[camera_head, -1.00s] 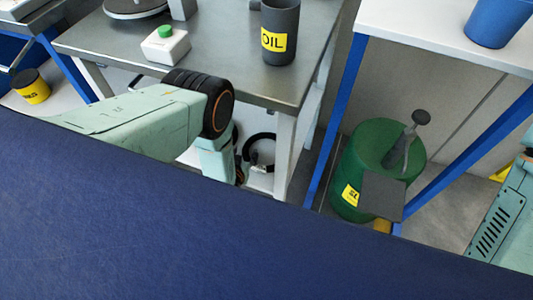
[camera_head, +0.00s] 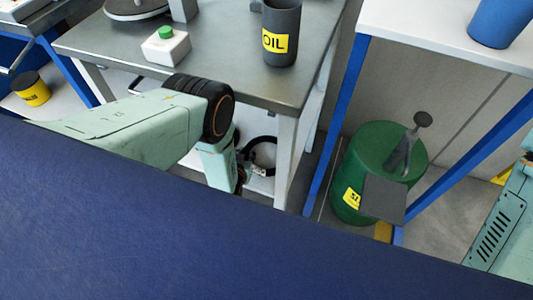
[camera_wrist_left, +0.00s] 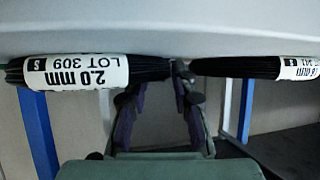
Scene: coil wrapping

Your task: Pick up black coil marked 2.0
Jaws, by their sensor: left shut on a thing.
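In the left wrist view, the black coil marked 2.0 mm, LOT 309 (camera_wrist_left: 85,72) is seen edge-on with a white label, and its right end meets the fingertips. My left gripper (camera_wrist_left: 160,88) is shut on this coil near that end. A second black coil with a white label (camera_wrist_left: 240,66) is close to the right of the fingers. In the head view, my left gripper (camera_head: 241,178) reaches down beside a table to a lower shelf and is partly hidden. A black ring-shaped coil (camera_head: 262,154) shows behind it; its marking cannot be read. My right gripper is not in view.
A grey table (camera_head: 235,80) above the shelf carries an oil can (camera_head: 281,45) and a green button box (camera_head: 166,44). Its white leg (camera_head: 285,160) is close to the right of my gripper. A green drum (camera_head: 372,145) stands right, under a white-topped bench (camera_head: 440,35).

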